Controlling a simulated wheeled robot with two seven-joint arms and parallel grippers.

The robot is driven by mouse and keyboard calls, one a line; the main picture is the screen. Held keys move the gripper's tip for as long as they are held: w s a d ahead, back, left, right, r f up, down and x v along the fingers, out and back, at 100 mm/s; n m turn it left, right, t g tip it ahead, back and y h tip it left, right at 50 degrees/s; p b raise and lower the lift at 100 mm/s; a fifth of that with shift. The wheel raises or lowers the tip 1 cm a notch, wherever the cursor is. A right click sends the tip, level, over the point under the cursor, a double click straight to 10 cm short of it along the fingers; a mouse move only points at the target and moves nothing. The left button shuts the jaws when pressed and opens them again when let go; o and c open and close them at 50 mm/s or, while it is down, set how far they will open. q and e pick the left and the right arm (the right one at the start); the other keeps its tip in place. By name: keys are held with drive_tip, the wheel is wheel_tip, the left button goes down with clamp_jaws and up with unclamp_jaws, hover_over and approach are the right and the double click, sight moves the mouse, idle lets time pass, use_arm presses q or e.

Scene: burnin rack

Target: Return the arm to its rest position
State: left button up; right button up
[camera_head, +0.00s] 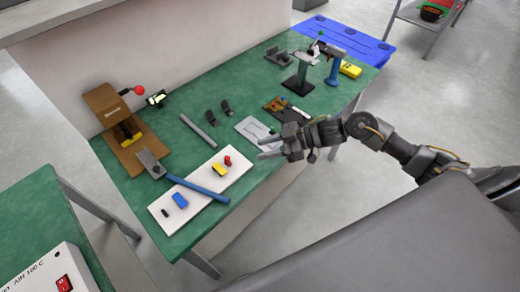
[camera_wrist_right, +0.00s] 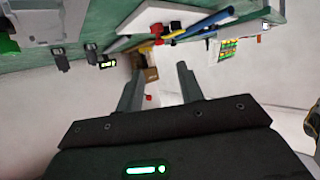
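My right arm comes in from the right in the head view. Its gripper (camera_head: 271,147) is over the front edge of the green table (camera_head: 235,122), near the white board. In the right wrist view the two fingers of the right gripper (camera_wrist_right: 160,88) stand apart with nothing between them, so it is open and empty. My left gripper does not show in either view.
On the table are a white board (camera_head: 232,178) with small coloured blocks, a blue-handled hammer (camera_head: 197,187), a brown stand with a red knob (camera_head: 112,115) and a blue post tool (camera_head: 333,70). A blue pallet (camera_head: 350,40) lies behind. A white box with a red switch (camera_head: 50,272) is at lower left.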

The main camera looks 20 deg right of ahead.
idle(0.4)
drive_tip(key=a+f+m+t+h, duration=0.1)
drive_tip(key=a, duration=0.1)
drive_tip(key=s+a+f+m+t+h, duration=0.1)
drive_tip(key=f+t+h, duration=0.1)
drive_tip(key=shift+a+t, duration=0.3)
drive_tip(key=shift+a, duration=0.1)
drive_tip(key=shift+s+d+f+m+t+h, duration=0.1)
drive_tip(key=shift+s+f+m+t+h, duration=0.2)
drive_tip(key=shift+m+h, duration=0.2)
drive_tip(key=shift+s+d+f+m+t+h, duration=0.1)
drive_tip(key=shift+s+f+m+t+h, duration=0.15)
drive_tip(key=shift+m+h, duration=0.25)
drive_tip(key=s+d+f+m+g+h, duration=0.2)
drive_tip(key=s, duration=0.5)
drive_tip(key=s+d+f+m+g+h, duration=0.2)
drive_tip(key=s+m+h, duration=0.1)
drive_tip(key=s, duration=0.4)
drive_tip(key=s+d+f+m+g+h, duration=0.2)
drive_tip(key=s+d+f+g, duration=0.1)
drive_tip(key=s, duration=0.4)
wheel_tip(320, 180, down, 24)
drive_tip(key=s, duration=0.1)
drive_tip(key=s+d+f+g, duration=0.2)
drive_tip(key=s+f, duration=1.4)
drive_tip(key=shift+s+d+f+h, duration=0.15)
drive_tip(key=shift+s+d+h, duration=0.15)
drive_tip(key=shift+s, duration=0.05)
